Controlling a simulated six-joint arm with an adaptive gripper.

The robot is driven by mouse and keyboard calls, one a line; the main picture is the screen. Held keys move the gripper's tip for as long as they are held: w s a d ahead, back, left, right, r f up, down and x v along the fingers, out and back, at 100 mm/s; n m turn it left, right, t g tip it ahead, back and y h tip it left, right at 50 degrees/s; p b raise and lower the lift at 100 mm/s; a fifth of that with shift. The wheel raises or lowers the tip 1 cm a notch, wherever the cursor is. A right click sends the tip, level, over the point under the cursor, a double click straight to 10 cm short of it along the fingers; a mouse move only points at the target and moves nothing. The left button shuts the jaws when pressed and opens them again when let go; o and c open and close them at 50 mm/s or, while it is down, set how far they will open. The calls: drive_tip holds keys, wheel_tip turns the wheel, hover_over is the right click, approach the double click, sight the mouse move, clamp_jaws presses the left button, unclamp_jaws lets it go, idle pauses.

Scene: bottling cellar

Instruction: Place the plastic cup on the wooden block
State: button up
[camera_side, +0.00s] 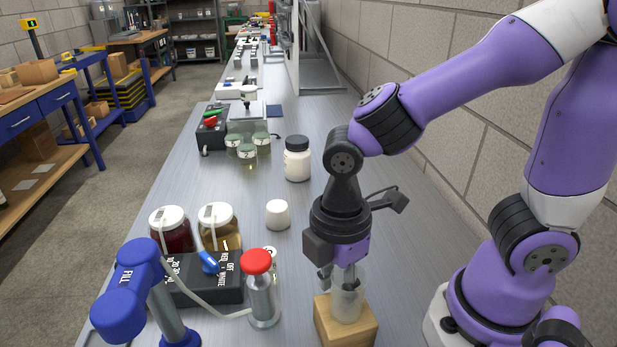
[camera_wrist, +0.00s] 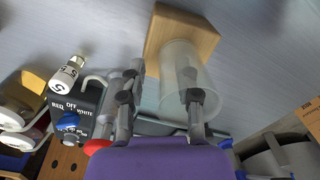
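The clear, frosted plastic cup (camera_side: 347,305) stands upright on the wooden block (camera_side: 346,336) in the side view. In the wrist view the cup (camera_wrist: 182,68) has its base over the pale wooden block (camera_wrist: 163,30). My gripper (camera_side: 343,284) is at the cup's rim, pointing down. In the wrist view my gripper (camera_wrist: 162,95) has its fingers spread apart. One finger overlaps the cup, apparently inside its mouth, and the other is left of the cup with a gap to its wall. The exact contact is hard to see through the clear wall.
A red-topped metal dispenser (camera_side: 262,290), a black control box (camera_side: 205,282) and a blue FILL handle (camera_side: 128,290) stand left of the block. A white cup-shaped piece (camera_side: 277,214), lidded jars (camera_side: 219,230) and a white bottle (camera_side: 297,160) stand farther back. Bench between them is clear.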

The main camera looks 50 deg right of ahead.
wheel_tip(320, 180, up, 11)
drive_tip(key=w+d+m+t, duration=0.2)
drive_tip(key=d+m+t, duration=0.3)
drive_tip(key=d+m, duration=0.5)
drive_tip(key=m, duration=0.4)
drive_tip(key=shift+f+m+t, duration=0.25)
drive_tip(key=shift+m+t, duration=0.05)
drive_tip(key=shift+t, duration=0.1)
